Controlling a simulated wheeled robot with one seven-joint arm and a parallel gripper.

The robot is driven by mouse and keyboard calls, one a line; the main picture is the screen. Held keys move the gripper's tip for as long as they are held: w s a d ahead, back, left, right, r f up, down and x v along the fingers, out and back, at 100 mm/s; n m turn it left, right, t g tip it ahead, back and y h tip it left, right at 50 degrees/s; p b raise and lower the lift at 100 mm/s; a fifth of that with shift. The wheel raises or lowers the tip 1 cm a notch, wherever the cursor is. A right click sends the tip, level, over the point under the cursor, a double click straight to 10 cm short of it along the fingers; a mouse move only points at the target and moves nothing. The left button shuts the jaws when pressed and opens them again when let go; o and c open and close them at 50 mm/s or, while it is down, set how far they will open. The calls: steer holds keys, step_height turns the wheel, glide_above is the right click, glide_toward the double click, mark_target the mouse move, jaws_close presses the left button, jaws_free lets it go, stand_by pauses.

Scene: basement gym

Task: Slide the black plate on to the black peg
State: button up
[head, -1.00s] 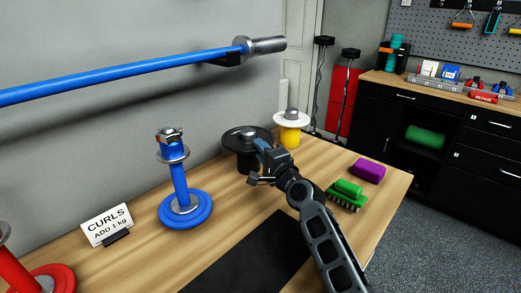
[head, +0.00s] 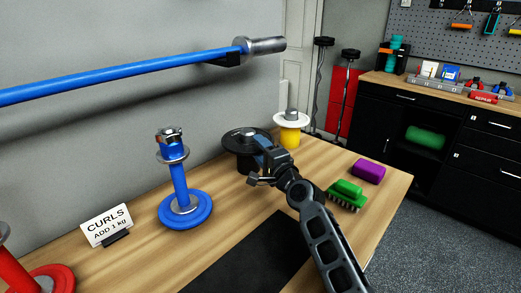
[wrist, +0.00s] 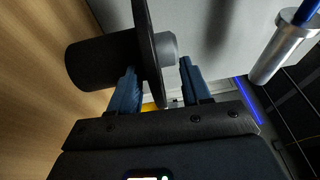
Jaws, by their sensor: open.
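The black peg (head: 246,162) stands on the table at the back, a thick black post. The black plate (head: 231,139) lies flat at its top, with a grey tip standing up through its middle. In the wrist view the plate (wrist: 147,45) is around the peg's tip (wrist: 167,48), above the thick black body (wrist: 100,62). Whether it rests fully down on the body is hard to tell. My gripper (wrist: 158,88) is open, with one finger on each side of the plate's near edge. It also shows at the plate's right side in the head view (head: 262,146).
A blue peg (head: 180,185) stands to the left and a yellow peg (head: 288,136) close behind to the right. A green brush (head: 345,195) and a purple block (head: 368,172) lie at the right. A blue bar (head: 130,78) runs along the wall above. A black mat (head: 250,260) lies in front.

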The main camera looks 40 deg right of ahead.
steer(key=shift+f, duration=0.25)
steer(key=v, duration=0.7)
steer(key=shift+s+r+b, duration=0.25)
steer(key=shift+s+b, duration=0.15)
steer(key=shift+a, duration=0.1)
